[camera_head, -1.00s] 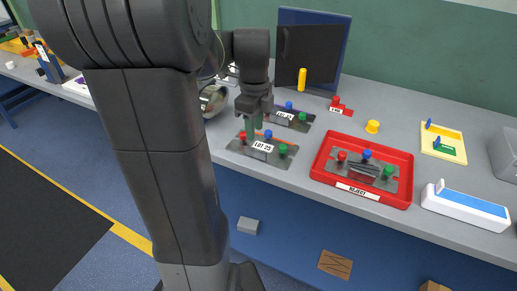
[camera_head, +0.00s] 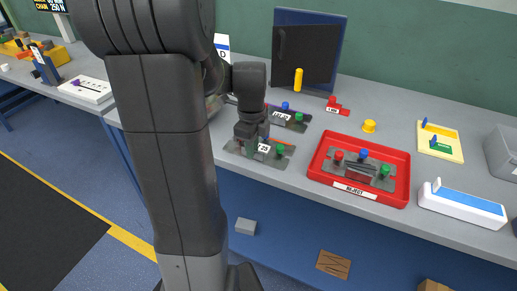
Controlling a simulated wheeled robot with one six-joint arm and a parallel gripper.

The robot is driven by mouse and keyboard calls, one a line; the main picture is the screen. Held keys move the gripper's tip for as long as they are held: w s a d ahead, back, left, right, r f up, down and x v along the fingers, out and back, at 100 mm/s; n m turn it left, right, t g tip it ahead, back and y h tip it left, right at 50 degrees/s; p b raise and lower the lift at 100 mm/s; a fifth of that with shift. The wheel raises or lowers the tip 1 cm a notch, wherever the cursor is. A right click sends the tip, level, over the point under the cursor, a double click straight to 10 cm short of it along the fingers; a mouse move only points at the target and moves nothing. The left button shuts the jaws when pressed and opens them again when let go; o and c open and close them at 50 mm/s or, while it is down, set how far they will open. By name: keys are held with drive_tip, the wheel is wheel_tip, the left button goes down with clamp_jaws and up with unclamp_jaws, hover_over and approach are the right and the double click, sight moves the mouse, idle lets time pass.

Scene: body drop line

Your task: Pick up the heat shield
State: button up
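Several grey metal plates with coloured knobs are on the bench; I take these to be heat shields, but cannot tell which one the task means. A second labelled plate (camera_head: 298,126) lies just behind. A third plate (camera_head: 345,168) lies in the red reject tray (camera_head: 319,172).
A dark upright panel (camera_head: 308,50) and a yellow cylinder (camera_head: 298,79) stand behind. A yellow knob (camera_head: 369,126), a cream tray (camera_head: 455,148) and a white-blue box (camera_head: 462,204) lie to the right. My arm blocks much of the left.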

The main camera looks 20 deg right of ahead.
clamp_jaws()
drive_tip(key=shift+r, duration=0.15)
